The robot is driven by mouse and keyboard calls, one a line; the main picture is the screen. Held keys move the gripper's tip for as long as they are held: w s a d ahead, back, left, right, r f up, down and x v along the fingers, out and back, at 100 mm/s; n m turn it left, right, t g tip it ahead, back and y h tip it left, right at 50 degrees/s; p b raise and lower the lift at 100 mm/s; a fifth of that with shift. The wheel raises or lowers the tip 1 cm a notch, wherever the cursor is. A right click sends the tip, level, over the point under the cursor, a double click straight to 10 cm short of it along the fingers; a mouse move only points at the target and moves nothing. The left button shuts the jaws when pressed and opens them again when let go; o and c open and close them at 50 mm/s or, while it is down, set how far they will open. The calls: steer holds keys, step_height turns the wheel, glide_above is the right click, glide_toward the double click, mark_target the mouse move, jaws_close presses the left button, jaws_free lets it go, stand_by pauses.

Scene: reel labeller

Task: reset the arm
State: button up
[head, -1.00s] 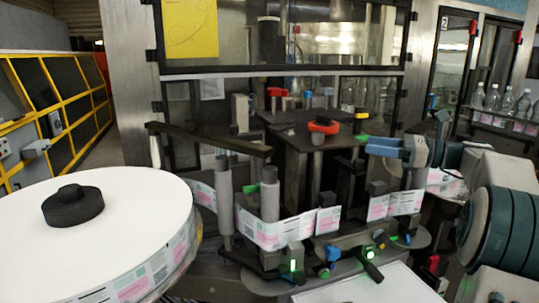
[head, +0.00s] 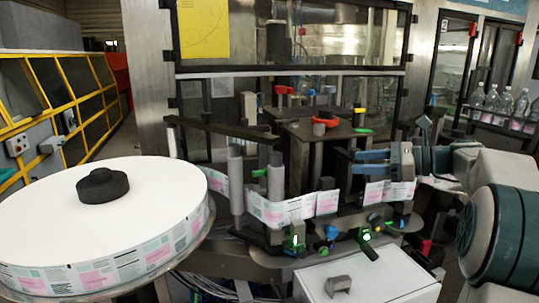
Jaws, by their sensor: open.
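My gripper (head: 359,162), with two blue fingers, points left at the right of the labeller (head: 313,135). Its fingers are spread slightly apart, with nothing seen between them. It appears in front of the dark machine block and above the label web (head: 290,209) in the picture; I cannot tell the exact distance. My arm reaches in from the right edge, with its grey and teal links partly cut off. A large white label reel (head: 150,196) with a black hub (head: 102,186) lies flat at the left.
A white box top (head: 392,275) carries a small grey bracket (head: 338,286) at the front. Grey rollers (head: 275,180) and a dark bar (head: 220,130) stand left of my gripper. Clear bottles (head: 490,98) stand at the far right. Yellow-framed panels (head: 55,100) line the left.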

steer(key=s+a+f+n+g+h, duration=0.4)
steer(key=s+a+f+n+h, duration=0.2)
steer(key=s+a+f+n, duration=0.5)
steer(key=s+d+f+n+h, duration=0.1)
steer(key=s+f+n+h, duration=0.3)
steer(key=s, duration=0.5)
steer(key=s+d+f+n+h, duration=0.2)
steer(key=s+f+n+h, duration=0.2)
steer(key=s, duration=0.5)
step_height(320, 180, down, 3)
steer(key=n, duration=0.2)
steer(key=shift+s+d+n+t, duration=0.25)
steer(key=shift+d+n+t, duration=0.05)
steer(key=shift+n, duration=0.1)
